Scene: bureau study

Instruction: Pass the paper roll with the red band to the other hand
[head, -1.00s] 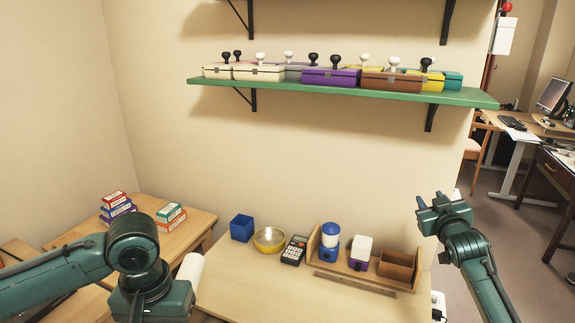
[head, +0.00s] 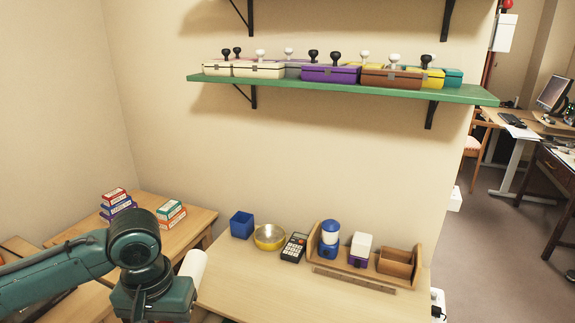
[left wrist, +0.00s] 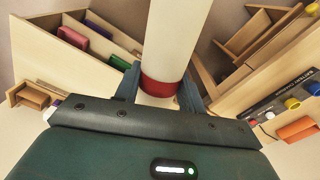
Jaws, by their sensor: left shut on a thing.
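The white paper roll with the red band (left wrist: 162,88) is held between the two fingers of my left gripper (left wrist: 158,92) in the left wrist view. The fingers close on it at the band, and its white length runs up out of the picture. In the head view the white end of the roll (head: 193,265) shows just right of my left wrist, above the front left of the desk; the fingers are hidden there. My right gripper is in neither current view.
The desk (head: 250,292) holds a blue cup (head: 242,225), a yellow bowl (head: 269,237), a calculator (head: 294,247) and a wooden organiser (head: 404,262). Small boxes (head: 171,213) stand on the side table. A green shelf (head: 340,89) with boxes and stamps hangs above.

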